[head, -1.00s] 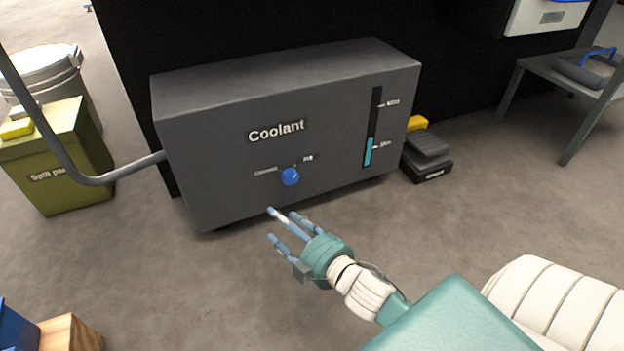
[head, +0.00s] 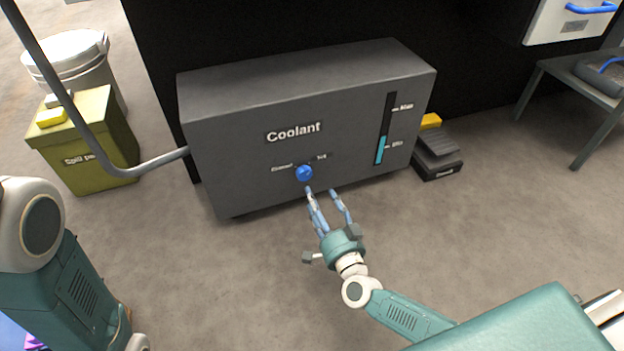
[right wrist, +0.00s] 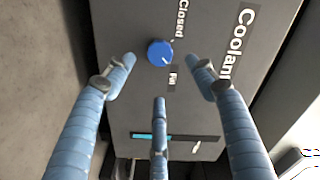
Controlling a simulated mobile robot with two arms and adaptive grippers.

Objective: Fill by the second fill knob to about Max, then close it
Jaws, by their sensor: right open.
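The dark grey Coolant box (head: 250,180) stands on the floor. Its blue fill knob (head: 304,173) sits on the front between the labels Closed and Fill; it also shows in the right wrist view (right wrist: 159,52). I cannot clearly tell which label the knob points to. The sight gauge (head: 388,115) has a cyan column (head: 380,150) reaching slightly above Min, well below Max. My right gripper (head: 321,192) is open and empty, its fingers pointing at the knob from just below and in front, apart from it. My left gripper is out of view.
A bent grey pipe (head: 155,165) runs into the box's left side. A green spill bin (head: 100,130) and a white bucket (head: 85,60) stand at left. A dark pedal (head: 438,158) is at the box's right. The floor in front is clear.

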